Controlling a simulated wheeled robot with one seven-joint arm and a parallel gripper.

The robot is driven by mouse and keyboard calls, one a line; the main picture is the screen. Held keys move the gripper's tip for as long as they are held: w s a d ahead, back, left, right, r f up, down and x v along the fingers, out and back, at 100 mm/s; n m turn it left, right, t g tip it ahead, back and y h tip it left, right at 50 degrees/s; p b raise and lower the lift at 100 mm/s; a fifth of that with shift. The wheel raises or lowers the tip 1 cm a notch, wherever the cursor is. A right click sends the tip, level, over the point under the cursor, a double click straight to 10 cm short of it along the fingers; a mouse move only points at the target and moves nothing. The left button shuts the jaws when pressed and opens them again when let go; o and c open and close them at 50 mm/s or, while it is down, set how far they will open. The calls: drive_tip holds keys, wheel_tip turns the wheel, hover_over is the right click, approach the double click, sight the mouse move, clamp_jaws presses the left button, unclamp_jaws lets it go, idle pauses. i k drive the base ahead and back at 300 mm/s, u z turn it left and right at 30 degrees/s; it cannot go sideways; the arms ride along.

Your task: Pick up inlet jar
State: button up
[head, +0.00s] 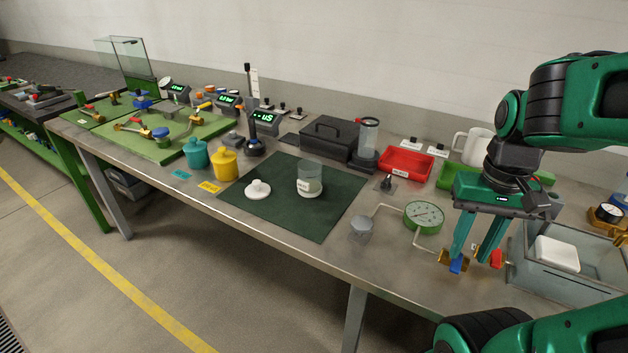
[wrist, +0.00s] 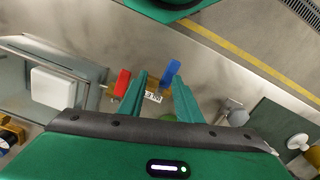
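A clear glass jar with a white label (head: 309,180) stands upright and open on the dark green mat (head: 316,222); I take it to be the inlet jar, but its label is too small to read. A white knobbed lid (head: 258,189) lies on the mat to its left. My gripper (head: 468,259) is far right of the jar, pointing down over brass valves with blue and red handles. Its fingers are apart with nothing held between them; the wrist view shows this gap (wrist: 160,78) too. A white round piece (wrist: 298,142) shows on the mat there; I cannot tell which.
A glass-walled tank (head: 570,283) is at the right. Yellow (head: 226,165) and teal (head: 196,153) jars stand left of the mat. A black case (head: 325,138) stands behind it.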

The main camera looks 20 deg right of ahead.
sight(310, 178)
drive_tip(key=z, duration=0.05)
drive_tip(key=k, duration=1.75)
drive_tip(key=u, duration=0.55)
drive_tip(key=i, duration=2.2)
drive_tip(key=z, duration=0.85)
